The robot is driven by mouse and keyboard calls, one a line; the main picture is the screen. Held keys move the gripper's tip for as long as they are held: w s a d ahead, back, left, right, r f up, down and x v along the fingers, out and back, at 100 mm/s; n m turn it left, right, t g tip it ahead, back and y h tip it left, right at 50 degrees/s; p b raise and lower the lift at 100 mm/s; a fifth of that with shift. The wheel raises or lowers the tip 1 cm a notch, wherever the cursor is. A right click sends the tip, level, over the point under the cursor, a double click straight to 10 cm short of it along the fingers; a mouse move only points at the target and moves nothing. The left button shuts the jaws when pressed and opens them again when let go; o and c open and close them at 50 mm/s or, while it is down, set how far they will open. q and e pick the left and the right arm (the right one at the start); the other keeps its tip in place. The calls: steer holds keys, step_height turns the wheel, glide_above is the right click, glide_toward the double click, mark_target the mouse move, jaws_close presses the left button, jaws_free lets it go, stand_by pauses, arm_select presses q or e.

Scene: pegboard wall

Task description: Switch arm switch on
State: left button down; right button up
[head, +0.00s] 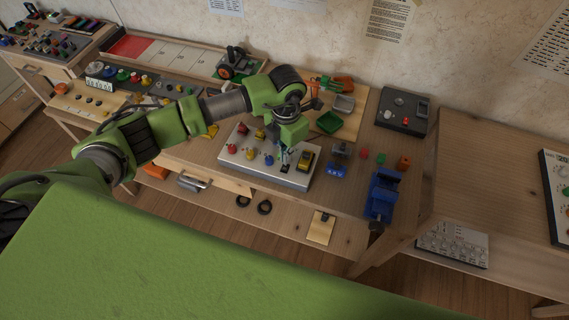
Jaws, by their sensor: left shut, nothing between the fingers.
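A pale grey switch panel (262,174) lies on the wooden workbench, in the middle of the head view. It carries small red (232,149), yellow (250,153) and blue (269,159) controls, and a larger yellow and black switch (305,159) at its right end. Which of them is the arm switch cannot be read at this size. My left arm reaches in from the left, and my left gripper (285,164) points down over the right half of the panel, shut and empty. Its tips are close to a dark control there; contact cannot be told. My right gripper is not in view.
A blue vise (382,194) stands at the bench's front right. A dark box (403,111) with a red button lies behind it. More control boards fill the left.

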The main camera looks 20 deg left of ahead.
mark_target(286, 166)
arm_select(q)
steer(key=shift+r+p, duration=1.05)
steer(key=shift+r, duration=1.05)
